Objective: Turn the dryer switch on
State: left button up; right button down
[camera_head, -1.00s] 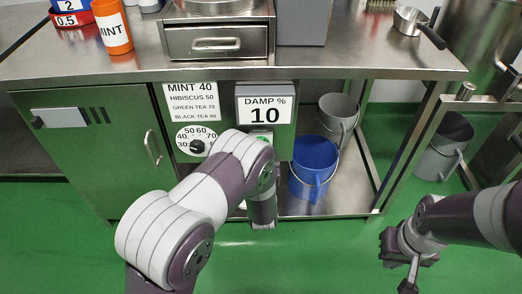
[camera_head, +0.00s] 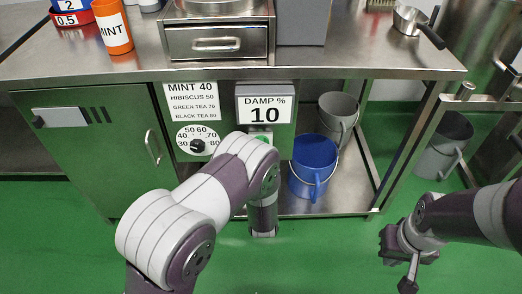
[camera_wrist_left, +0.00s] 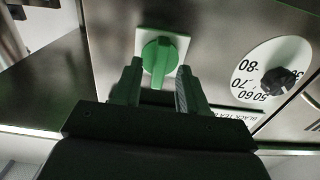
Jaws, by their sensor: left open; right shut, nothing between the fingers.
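The dryer switch is a green knob (camera_wrist_left: 157,58) on a pale square plate, set in the steel front panel. In the left wrist view my open left gripper (camera_wrist_left: 159,70) has one finger on either side of the knob's lower part. I cannot tell whether the fingers touch it. In the head view my left arm hides most of the switch and the left gripper. My right gripper (camera_head: 405,262) is shut and empty over the green floor at the lower right, away from the panel.
A temperature dial (camera_head: 197,146) and a "DAMP % 10" display (camera_head: 264,104) are near the switch. A blue bucket (camera_head: 314,165) and a grey bucket (camera_head: 338,115) stand on the lower shelf. The steel counter (camera_head: 340,62) overhangs the panel.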

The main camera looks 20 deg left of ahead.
pick_arm(q)
jog(key=p+v, duration=0.2)
jog(key=v, duration=0.8)
jog(key=shift+s, duration=0.25)
jog(key=shift+r, duration=0.1)
